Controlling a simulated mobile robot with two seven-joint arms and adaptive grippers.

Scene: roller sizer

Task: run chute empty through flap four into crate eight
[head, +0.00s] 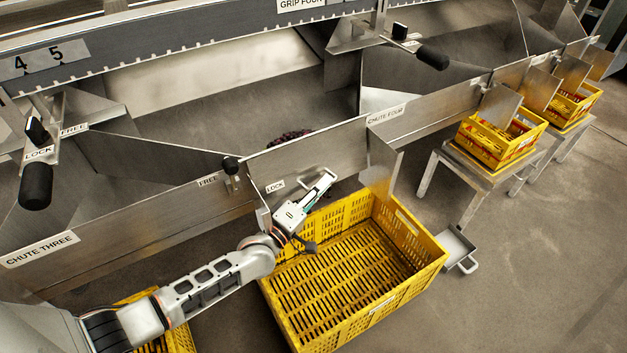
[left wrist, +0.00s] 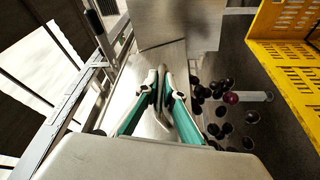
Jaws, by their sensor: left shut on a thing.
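Chute four (head: 440,110) carries its label on the steel front wall. A small heap of dark round fruit (head: 290,137) shows behind that wall. My left gripper (head: 326,184) is at the chute mouth, above the rear left corner of a yellow crate (head: 430,245). The crate looks empty, and its label is too small to read. In the left wrist view, my left gripper (left wrist: 164,82) is shut on a thin metal part, seemingly the flap's edge, mostly hidden by the fingers. Several dark fruits (left wrist: 222,108) show beside the fingers, near the crate (left wrist: 283,55). My right gripper is out of view.
A black knob (head: 232,165) stands near the FREE label, left of the LOCK label. Chute three (head: 40,250) is at the left, with another yellow crate partly under my arm. Filled crates (head: 500,140) stand on metal stands at the right. Open floor (head: 540,270) lies at the right.

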